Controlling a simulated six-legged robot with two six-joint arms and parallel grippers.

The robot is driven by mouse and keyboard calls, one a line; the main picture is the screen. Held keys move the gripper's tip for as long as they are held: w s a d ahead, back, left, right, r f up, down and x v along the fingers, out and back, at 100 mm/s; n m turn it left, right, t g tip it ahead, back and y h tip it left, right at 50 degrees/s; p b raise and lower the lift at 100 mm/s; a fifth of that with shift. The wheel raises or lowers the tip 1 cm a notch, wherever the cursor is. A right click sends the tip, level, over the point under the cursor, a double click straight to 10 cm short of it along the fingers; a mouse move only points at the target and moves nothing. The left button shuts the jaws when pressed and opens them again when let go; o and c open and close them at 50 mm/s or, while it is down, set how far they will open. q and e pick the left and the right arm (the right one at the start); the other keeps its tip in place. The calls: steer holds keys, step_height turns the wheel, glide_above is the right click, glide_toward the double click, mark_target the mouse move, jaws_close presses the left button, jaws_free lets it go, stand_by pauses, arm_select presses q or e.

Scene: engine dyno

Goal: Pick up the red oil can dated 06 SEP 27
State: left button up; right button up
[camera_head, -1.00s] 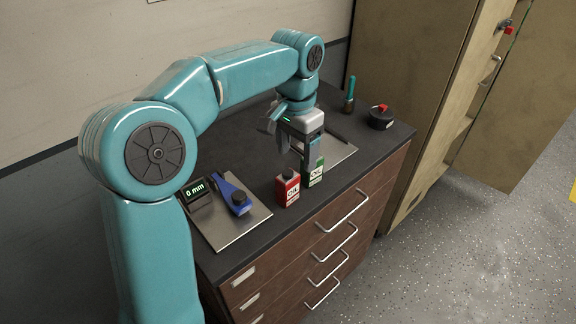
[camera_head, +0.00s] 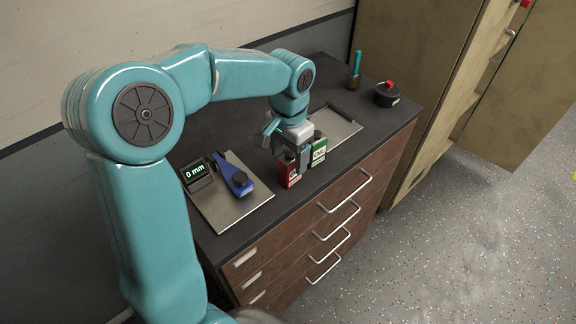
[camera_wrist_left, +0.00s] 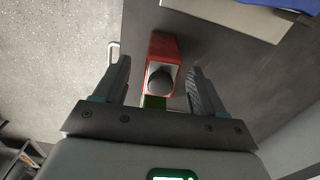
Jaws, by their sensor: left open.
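The red oil can (camera_head: 286,172) stands upright on the dark cabinet top, near its front edge. The green oil can (camera_head: 319,149) stands just right of it. My left gripper (camera_head: 297,163) is over the cans and partly hides the red one in the head view. In the left wrist view, the red can (camera_wrist_left: 163,52) with its dark cap lies between the two open fingers of my left gripper (camera_wrist_left: 160,84), with a gap on each side. A bit of green (camera_wrist_left: 154,102) shows below it there. No date is readable. My right gripper is not in view.
A metal plate (camera_head: 232,213) with a "0 mm" display (camera_head: 197,174) and a blue tool (camera_head: 233,178) lies to the left. An open cabinet stands beyond.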

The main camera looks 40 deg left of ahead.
mark_target(287, 176)
arm_select(q)
steer(key=f, duration=0.4)
steer(key=shift+w+p, duration=0.35)
steer(key=shift+s+a+f, duration=0.1)
steer(key=shift+s+f, duration=0.05)
steer(key=shift+s, duration=0.15)
steer(key=shift+w, duration=0.3)
steer(key=c, duration=0.9)
steer(key=shift+c, duration=1.3)
steer(key=shift+s, duration=0.15)
